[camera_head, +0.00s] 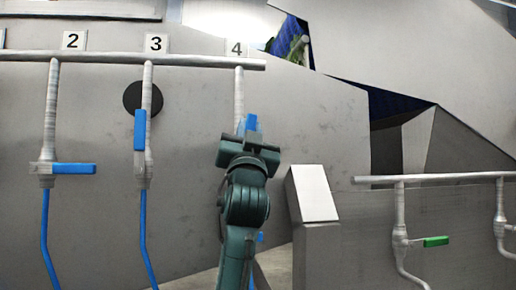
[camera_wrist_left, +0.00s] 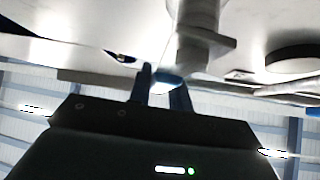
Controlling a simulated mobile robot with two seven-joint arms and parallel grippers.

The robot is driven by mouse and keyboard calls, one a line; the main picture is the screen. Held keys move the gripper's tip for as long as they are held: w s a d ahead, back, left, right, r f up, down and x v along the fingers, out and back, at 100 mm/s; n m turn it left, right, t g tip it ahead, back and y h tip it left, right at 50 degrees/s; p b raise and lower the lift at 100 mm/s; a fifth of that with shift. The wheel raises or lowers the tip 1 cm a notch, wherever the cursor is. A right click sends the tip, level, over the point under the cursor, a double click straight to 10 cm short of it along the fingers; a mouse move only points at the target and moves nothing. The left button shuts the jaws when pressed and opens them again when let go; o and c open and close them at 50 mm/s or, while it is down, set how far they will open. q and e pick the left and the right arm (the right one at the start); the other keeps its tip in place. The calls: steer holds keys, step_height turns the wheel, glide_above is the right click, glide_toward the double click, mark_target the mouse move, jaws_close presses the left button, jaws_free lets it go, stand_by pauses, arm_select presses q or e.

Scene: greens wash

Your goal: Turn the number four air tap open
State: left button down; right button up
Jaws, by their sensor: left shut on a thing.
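The number four air tap hangs on the pipe below the "4" label (camera_head: 236,48). Its blue handle (camera_head: 251,122) shows just above my left gripper (camera_head: 248,142) and looks roughly upright, close to the pipe. My left gripper is shut on this handle; the gripper and arm hide the tap's body. In the left wrist view, the blue handle (camera_wrist_left: 168,78) sits between the two dark fingers (camera_wrist_left: 165,90). My right gripper is not in view.
Tap three has its blue handle (camera_head: 140,130) upright along its pipe. Tap two's blue handle (camera_head: 75,169) points sideways to the right. A lower rail at right carries a tap with a green handle (camera_head: 435,241). A grey post (camera_head: 313,195) stands right of my arm.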

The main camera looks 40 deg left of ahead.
arm_select(q)
steer(key=n+y, duration=0.1)
steer(key=n+g+y, duration=0.1)
steer(key=s+n+g+y+b, duration=0.1)
steer(key=n, duration=0.1)
steer(key=shift+a, duration=0.35)
steer(key=shift+s+a+n+g+y+b, duration=0.2)
steer(key=shift+n+g+y+b, duration=0.15)
steer(key=shift+n+g+y, duration=0.4)
steer(key=shift+r+n, duration=0.1)
steer(key=shift+n, duration=0.25)
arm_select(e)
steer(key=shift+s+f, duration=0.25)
arm_select(q)
steer(key=c, duration=1.3)
jaws_free()
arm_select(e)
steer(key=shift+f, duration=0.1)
